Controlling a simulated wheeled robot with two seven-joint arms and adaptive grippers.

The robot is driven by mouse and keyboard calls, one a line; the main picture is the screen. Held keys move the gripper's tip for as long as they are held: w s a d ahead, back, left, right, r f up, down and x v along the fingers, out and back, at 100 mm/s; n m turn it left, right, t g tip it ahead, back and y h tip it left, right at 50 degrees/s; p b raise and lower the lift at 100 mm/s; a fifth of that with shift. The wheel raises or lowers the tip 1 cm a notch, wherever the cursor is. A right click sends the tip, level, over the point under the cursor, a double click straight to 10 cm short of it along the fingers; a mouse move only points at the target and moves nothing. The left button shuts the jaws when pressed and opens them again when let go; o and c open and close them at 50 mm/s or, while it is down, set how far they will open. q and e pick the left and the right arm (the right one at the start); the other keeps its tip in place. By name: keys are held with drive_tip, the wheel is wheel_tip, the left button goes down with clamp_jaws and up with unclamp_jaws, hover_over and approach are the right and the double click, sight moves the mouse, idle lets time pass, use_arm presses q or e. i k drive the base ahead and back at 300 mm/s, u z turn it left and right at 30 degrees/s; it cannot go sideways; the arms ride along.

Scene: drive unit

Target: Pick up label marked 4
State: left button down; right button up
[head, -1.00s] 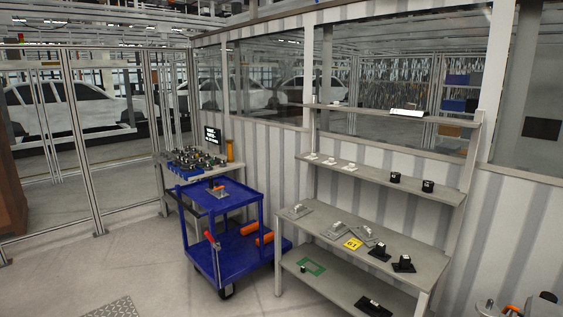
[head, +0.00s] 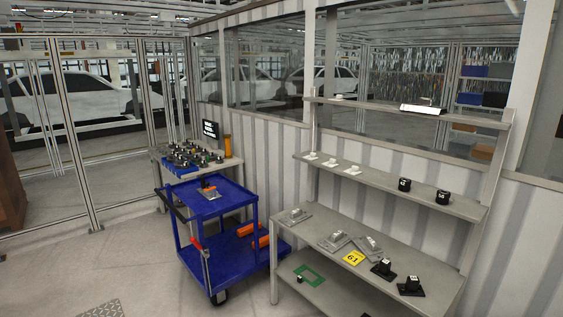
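No label that I can read as 4 shows in the head view. A yellow label (head: 353,258) with dark digits, perhaps 61, lies on the middle board of the grey shelf unit (head: 318,232). Two white labels or small white parts (head: 330,162) lie on the board above, with a third (head: 352,171) to their right; any marks on them are too small to read. Neither of my grippers is in view.
A blue cart (head: 236,201) stands left of the shelf unit, by a table (head: 234,161) loaded with parts. Black parts (head: 411,286) and grey metal plates (head: 334,241) lie on the middle board. A green frame (head: 310,275) lies below. Floor in front is clear.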

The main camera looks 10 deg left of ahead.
sight(332, 163)
drive_tip(key=u, duration=0.35)
drive_tip(key=i, duration=2.85)
drive_tip(key=z, duration=0.6)
